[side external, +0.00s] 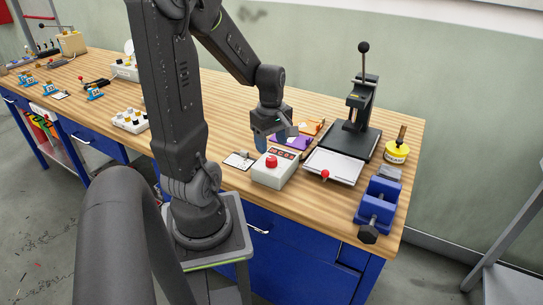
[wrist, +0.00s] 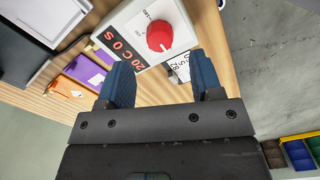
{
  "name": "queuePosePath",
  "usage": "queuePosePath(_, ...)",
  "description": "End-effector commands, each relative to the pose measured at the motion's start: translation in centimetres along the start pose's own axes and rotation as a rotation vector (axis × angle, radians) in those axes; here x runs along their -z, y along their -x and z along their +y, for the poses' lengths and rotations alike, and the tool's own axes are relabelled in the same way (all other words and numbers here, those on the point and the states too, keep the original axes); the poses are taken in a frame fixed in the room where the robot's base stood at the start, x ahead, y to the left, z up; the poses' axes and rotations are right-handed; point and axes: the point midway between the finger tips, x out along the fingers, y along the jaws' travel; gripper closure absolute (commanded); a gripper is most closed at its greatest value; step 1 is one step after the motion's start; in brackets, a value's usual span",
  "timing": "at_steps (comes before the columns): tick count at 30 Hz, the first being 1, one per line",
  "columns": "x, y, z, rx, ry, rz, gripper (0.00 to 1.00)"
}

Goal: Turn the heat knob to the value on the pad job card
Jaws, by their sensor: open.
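The red heat knob (side external: 271,162) sits on the grey-white control box (side external: 270,178) near the bench's front edge. In the wrist view the knob (wrist: 160,37) is just beyond my fingertips, with a pale pointer mark on it. The box's dark display (wrist: 118,44) shows red characters that look like "20 C 0 S". A white card on a small clipboard (side external: 239,160) lies left of the box. In the wrist view the card (wrist: 181,67) is partly hidden by my right finger and the box, and its print is not fully readable. My gripper (side external: 268,138) is open and empty, above and behind the box.
A press (side external: 362,105) on a dark base, a pale tray (side external: 333,166) with a red ball-topped handle, and a blue vise (side external: 378,202) stand right of the box. Purple (side external: 290,141) and orange (side external: 312,127) pieces lie behind it. A yellow tin (side external: 396,152) stands farther right.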

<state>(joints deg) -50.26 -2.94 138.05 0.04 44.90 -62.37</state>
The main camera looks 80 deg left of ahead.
Motion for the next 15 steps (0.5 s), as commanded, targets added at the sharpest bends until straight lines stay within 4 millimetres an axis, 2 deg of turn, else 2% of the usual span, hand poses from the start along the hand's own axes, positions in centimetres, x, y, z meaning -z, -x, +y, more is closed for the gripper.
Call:
queuePosePath(1, 0.0, -1.1, -0.1, 0.006, -0.001, -0.003, 0.4)
queuePosePath(6, 0.0, -3.6, 0.0, 0.003, -0.001, -0.001, 0.4)
queuePosePath(15, 0.0, -5.1, 0.0, -0.001, -0.001, 0.001, 0.4)
